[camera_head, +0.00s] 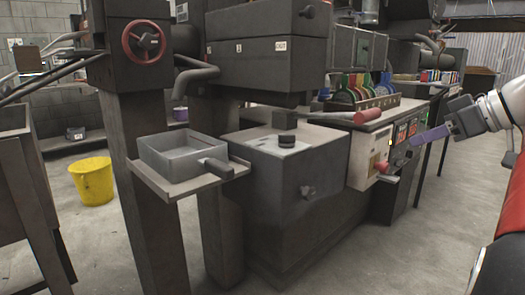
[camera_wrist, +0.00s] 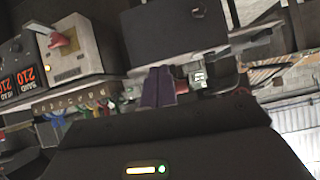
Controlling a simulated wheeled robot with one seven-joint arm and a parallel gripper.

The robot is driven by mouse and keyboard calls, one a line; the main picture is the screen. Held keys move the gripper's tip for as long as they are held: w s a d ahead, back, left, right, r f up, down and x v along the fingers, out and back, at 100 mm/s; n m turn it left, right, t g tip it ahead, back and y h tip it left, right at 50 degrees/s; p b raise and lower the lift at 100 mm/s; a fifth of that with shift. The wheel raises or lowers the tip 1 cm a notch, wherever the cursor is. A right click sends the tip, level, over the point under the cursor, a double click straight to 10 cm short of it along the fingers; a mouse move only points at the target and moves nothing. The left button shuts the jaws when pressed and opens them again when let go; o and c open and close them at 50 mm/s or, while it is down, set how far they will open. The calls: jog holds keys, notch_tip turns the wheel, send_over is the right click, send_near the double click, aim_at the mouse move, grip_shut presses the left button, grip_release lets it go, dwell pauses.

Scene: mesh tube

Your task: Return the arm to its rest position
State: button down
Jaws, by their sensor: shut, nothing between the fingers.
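My gripper (camera_head: 414,139) is at the right of the head view, at the end of my white arm, with purple fingers pointing left. It is shut and holds nothing. It is in the air in front of the control panel (camera_head: 404,132) of the machine. In the wrist view the purple fingers (camera_wrist: 159,72) are together in the middle. I cannot tell the exact gap between the fingertips and the panel.
A grey machine block (camera_head: 283,180) fills the middle. A red-tipped lever (camera_head: 381,167) and a red-ended handle (camera_head: 366,118) stick out near the panel. A tray on a bracket (camera_head: 180,155) and a yellow bucket (camera_head: 92,180) are at left.

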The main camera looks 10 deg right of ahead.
jog(key=s+a+f+m+g+h+p, duration=0.2)
jog(key=s+a+f, duration=0.15)
jog(key=a, duration=0.45)
jog(key=s+a+f+m+g+h+p, duration=0.1)
jog(key=s+a+f+m, duration=0.15)
jog(key=a+f, duration=0.4)
jog(key=s+a+f+m+h+p, duration=0.1)
jog(key=s+a+f+h, duration=0.1)
jog(key=s+f, duration=0.3)
jog(key=s+a+f+m+h+p, duration=0.1)
jog(key=s+a+f+h+p, duration=0.1)
jog(key=s+a+f, duration=0.3)
notch_tip(320, 180, down, 2)
jog(key=shift+s+f, duration=0.15)
jog(key=shift+s, duration=0.55)
dwell(1.1)
